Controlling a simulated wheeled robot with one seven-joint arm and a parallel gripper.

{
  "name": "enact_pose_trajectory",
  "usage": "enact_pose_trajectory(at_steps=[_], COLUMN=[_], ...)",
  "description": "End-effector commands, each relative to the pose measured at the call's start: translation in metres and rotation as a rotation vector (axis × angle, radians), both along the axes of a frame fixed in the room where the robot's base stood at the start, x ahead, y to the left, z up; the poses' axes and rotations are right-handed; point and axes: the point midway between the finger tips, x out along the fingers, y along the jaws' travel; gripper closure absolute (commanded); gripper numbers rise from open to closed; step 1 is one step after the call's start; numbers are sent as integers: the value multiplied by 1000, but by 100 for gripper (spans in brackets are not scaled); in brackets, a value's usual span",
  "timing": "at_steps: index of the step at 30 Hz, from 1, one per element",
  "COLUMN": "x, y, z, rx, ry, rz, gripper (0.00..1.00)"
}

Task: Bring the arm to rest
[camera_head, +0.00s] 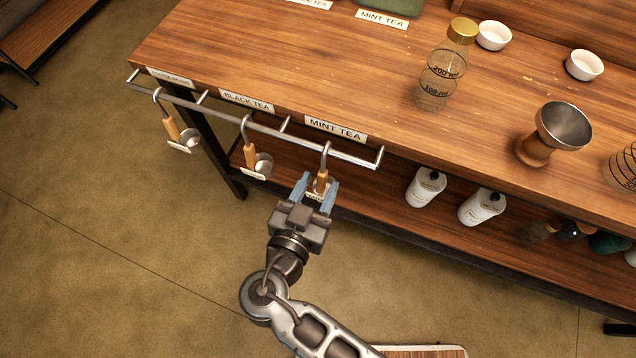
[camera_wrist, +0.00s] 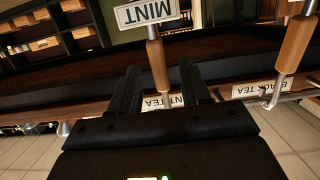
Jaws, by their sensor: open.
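My gripper (camera_head: 318,190) is open at the front of the wooden table, just below the rail. Its two fingers stand on either side of the mint scoop's wooden handle (camera_head: 321,181), which hangs from a hook under the "MINT TEA" label (camera_head: 335,129). In the wrist view the mint scoop's handle (camera_wrist: 158,68) rises between the fingers (camera_wrist: 160,92), with its "MINT" tag (camera_wrist: 148,12) at the top. I cannot tell whether a finger touches the handle. The scoop's bowl is partly hidden by my gripper in the head view.
The metal rail (camera_head: 270,130) runs along the table edge. The black tea scoop (camera_head: 252,158) and another scoop (camera_head: 174,130) hang to the left. A glass bottle (camera_head: 440,75) and a metal-topped wooden jigger (camera_head: 552,132) stand on the table. White bottles (camera_head: 425,187) stand on the lower shelf.

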Motion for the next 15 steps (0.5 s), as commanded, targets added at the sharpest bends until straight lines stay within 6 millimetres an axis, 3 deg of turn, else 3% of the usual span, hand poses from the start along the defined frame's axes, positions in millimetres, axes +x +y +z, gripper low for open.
enact_pose_trajectory(at_steps=[9,15], x=[-47,-63], y=[17,23], z=[9,13], rx=[1,0], ry=[0,0], rz=[3,0], gripper=[53,53])
